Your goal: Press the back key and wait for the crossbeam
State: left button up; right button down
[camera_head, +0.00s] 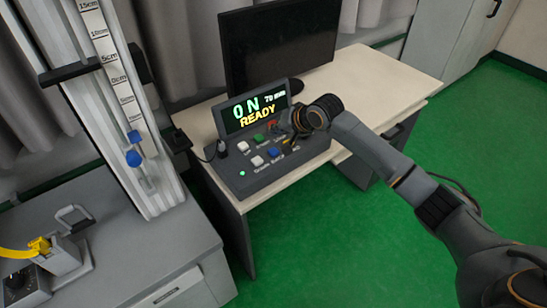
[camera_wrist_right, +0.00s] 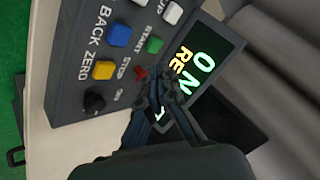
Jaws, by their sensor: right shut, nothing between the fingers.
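My right gripper (camera_head: 294,131) is over the right part of the box, hiding some of the keys there. In the wrist view its shut, empty fingertips (camera_wrist_right: 155,82) appear by the red STOP key (camera_wrist_right: 141,73), apart from the blue key. A dark crosspiece (camera_head: 70,72), perhaps the crossbeam, is on the tower at left. My left gripper is out of view.
A yellow key (camera_wrist_right: 103,70) labelled ZERO and a green key (camera_wrist_right: 155,45) labelled START are near the blue one. A black monitor (camera_head: 280,45) stands behind the box. The tower's column (camera_head: 110,110) carries a scale. The desk (camera_head: 385,80) is bare at right.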

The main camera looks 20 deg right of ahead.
aim_at(276, 152)
notch_tip(276, 152, down, 3)
jog(key=shift+r+b, duration=0.1)
jog(key=shift+b, duration=1.1)
jog(key=shift+f, duration=1.1)
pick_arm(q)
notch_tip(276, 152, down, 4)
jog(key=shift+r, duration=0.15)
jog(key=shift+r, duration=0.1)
pick_arm(e)
jog(key=shift+f, duration=0.1)
jog(key=shift+f, duration=0.3)
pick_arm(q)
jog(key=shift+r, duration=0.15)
